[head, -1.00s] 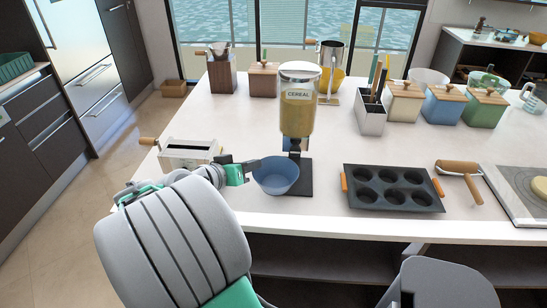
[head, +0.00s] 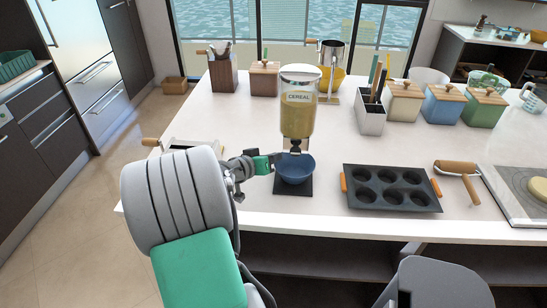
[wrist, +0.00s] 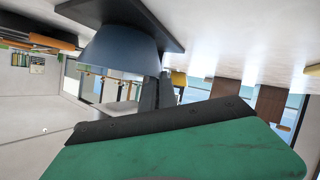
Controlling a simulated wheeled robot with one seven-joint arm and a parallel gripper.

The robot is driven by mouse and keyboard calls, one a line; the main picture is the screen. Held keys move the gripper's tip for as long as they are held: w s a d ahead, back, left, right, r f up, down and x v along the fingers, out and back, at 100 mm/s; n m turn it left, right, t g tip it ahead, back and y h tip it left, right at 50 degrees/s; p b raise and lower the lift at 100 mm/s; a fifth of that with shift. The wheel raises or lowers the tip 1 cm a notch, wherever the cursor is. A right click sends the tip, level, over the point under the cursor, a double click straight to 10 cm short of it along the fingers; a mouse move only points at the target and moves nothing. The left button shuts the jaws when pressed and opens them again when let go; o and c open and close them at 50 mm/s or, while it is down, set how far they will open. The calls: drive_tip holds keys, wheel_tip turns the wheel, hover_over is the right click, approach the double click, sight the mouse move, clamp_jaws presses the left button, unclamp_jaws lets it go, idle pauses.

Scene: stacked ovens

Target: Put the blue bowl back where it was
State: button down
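The blue bowl (head: 296,172) is upright under the spout of the cereal dispenser (head: 298,112), over its dark base plate (head: 293,190). My gripper (head: 279,158) is at the bowl's left rim, its fingers close together and shut on the rim. In the wrist view, which is upside down, the bowl (wrist: 120,52) shows against the dark plate (wrist: 150,18), and my gripper's dark fingers (wrist: 158,90) are at its rim. I cannot tell whether the bowl rests on the plate or is just above it.
A white box with a wooden handle (head: 190,147) stands left, partly hidden by my arm. Wooden blocks and canisters (head: 404,102) stand farther back. The counter's front edge is close.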

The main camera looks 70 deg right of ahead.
drive_tip(key=c, duration=1.7)
unclamp_jaws()
drive_tip(key=shift+r+p, duration=0.2)
drive_tip(key=shift+p, duration=0.15)
drive_tip(key=b+v, duration=0.1)
drive_tip(key=v, duration=1.1)
